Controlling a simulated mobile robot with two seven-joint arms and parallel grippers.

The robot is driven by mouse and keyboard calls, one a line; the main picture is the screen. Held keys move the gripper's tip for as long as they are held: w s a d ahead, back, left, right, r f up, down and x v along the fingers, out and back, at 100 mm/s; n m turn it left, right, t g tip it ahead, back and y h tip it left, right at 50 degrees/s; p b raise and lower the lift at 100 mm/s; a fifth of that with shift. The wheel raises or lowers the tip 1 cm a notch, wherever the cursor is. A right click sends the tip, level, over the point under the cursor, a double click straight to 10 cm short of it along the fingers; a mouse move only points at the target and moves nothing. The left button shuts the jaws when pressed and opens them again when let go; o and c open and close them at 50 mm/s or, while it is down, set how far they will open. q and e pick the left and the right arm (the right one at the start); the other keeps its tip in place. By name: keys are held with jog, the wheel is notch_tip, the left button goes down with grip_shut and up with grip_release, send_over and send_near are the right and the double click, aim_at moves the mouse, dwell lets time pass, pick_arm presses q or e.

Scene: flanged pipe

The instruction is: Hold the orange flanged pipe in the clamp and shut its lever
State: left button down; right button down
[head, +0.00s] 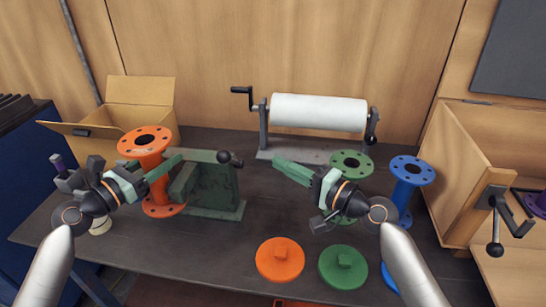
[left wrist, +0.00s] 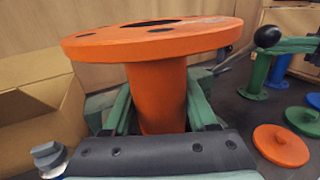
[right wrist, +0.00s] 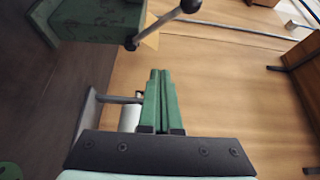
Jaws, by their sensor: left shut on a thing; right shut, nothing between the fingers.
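The orange flanged pipe (head: 146,143) stands upright at the left of the green clamp (head: 222,190). My left gripper (head: 160,170) is shut on its neck, below the top flange; the left wrist view shows a finger on each side of the pipe (left wrist: 158,95). The clamp's near block is close to the pipe; I cannot tell whether its jaws touch it. The clamp's lever, with a dark ball knob (head: 224,157), is on top; it shows in the right wrist view (right wrist: 160,25). My right gripper (head: 278,162) is shut and empty, right of the clamp.
A cardboard box (head: 140,92) stands behind the pipe. A white roll (head: 318,112) on a crank stand is at the back. Green (head: 350,163) and blue (head: 412,170) flanged pipes stand right. Orange (head: 280,260) and green (head: 343,267) lids lie in front. A wooden box (head: 462,180) bounds the right.

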dwell(0.3)
notch_tip(320, 180, up, 13)
jog(key=n+g+h, duration=0.6)
jog(key=n+h, duration=0.2)
jog(key=n, duration=1)
send_over(225, 153)
jog(key=shift+a, duration=0.2)
jog(key=shift+w+d+r+h, duration=0.1)
jog(key=shift+d+r+h, duration=0.15)
jog(key=shift+r+h, duration=0.15)
jog(key=shift+f, duration=2.45)
jog(key=shift+f, duration=0.4)
